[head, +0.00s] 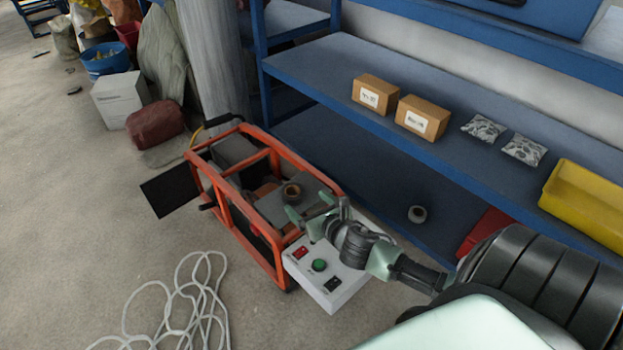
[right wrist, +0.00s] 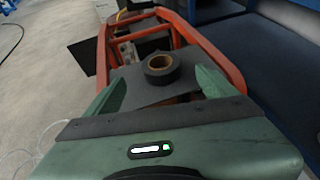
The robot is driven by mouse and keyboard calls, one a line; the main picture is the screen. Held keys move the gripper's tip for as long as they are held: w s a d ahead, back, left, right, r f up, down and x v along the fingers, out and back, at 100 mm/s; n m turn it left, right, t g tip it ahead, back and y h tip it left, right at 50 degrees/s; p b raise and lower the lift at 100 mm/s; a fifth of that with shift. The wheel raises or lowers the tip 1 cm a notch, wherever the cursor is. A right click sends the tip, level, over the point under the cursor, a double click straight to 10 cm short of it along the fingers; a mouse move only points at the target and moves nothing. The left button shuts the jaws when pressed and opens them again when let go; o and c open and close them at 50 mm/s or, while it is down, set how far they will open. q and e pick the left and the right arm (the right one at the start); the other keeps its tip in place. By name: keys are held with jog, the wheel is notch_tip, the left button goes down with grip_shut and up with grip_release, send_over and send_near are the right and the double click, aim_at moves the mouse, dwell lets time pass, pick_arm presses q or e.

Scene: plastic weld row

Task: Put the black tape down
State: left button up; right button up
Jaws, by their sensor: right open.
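The black tape (head: 291,191) is a dark roll with a brown core. It lies flat on a grey surface on the orange-framed machine (head: 333,183). In the right wrist view the tape (right wrist: 162,67) sits just beyond and between my fingertips, with a gap on both sides. My right gripper (head: 309,205) is open and empty, close to the tape on its near right side; its green fingers also show in the right wrist view (right wrist: 161,85). My left gripper is not in view.
A control box (head: 318,268) with buttons stands before the machine. Two cardboard boxes (head: 423,117), two bags and a yellow bin (head: 588,195) are on the shelf above. White rope (head: 190,300) lies on the open floor.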

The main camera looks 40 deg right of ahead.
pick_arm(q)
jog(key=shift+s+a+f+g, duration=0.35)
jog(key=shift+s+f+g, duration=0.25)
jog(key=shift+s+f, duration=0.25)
pick_arm(e)
jog(key=s+a+r+m+g+y, duration=0.1)
jog(key=s+a+m, duration=0.6)
jog(key=m, duration=0.9)
jog(key=s+a+r+m+g+y, duration=0.2)
jog(key=s+a+m, duration=0.5)
jog(key=a+m, duration=0.4)
notch_tip(320, 180, up, 3)
jog(key=m+g, duration=0.1)
jog(key=m, duration=0.4)
jog(key=shift+s+a+f+y, duration=0.2)
jog(key=shift+s+a+y, duration=0.1)
jog(key=shift+s+a, duration=0.1)
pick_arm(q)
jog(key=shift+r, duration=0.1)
pick_arm(e)
jog(key=shift+w, duration=0.1)
